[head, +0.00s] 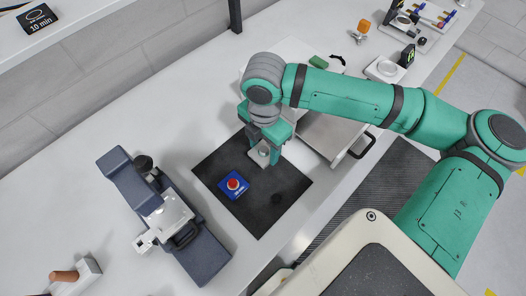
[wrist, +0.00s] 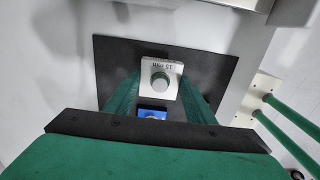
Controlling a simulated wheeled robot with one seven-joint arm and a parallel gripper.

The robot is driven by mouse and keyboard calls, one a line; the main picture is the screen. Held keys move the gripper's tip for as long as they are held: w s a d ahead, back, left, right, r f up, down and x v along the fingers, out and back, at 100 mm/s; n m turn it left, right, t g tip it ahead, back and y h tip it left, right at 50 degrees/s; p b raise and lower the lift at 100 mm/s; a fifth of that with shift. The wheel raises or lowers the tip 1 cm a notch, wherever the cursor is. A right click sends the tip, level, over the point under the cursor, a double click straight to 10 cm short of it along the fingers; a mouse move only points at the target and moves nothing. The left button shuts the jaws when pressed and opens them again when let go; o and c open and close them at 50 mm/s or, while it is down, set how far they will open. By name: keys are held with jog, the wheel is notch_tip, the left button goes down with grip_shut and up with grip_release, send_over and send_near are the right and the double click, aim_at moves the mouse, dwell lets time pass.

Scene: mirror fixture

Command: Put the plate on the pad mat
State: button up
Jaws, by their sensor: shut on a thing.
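A small pale square plate (head: 259,155) with a round grey-green knob is between my gripper's green fingers, over the back part of the black pad mat (head: 221,165). In the wrist view the plate (wrist: 173,93) shows upside-down "15 min" lettering along its far edge. My gripper (head: 266,159) points down and is shut on the plate; it also shows in the wrist view (wrist: 158,85). I cannot tell whether the plate touches the mat (wrist: 215,68). The fingers hide part of the plate's sides.
A blue box with a red button (head: 233,185) sits on the mat near the plate. A dark blue-grey fixture (head: 200,248) stands to the left. An open drawer-like box with a black handle (head: 335,136) is right of the mat. The bench is clear at the left back.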

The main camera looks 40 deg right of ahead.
jog(key=shift+w+f, duration=0.2)
jog(key=shift+f, duration=1.5)
jog(key=shift+f, duration=0.1)
jog(key=o, duration=1.2)
jog(key=shift+c, duration=0.2)
notch_tip(320, 180, up, 11)
jog(key=shift+r, duration=0.15)
jog(key=shift+s+r, duration=0.1)
jog(key=shift+r, duration=0.4)
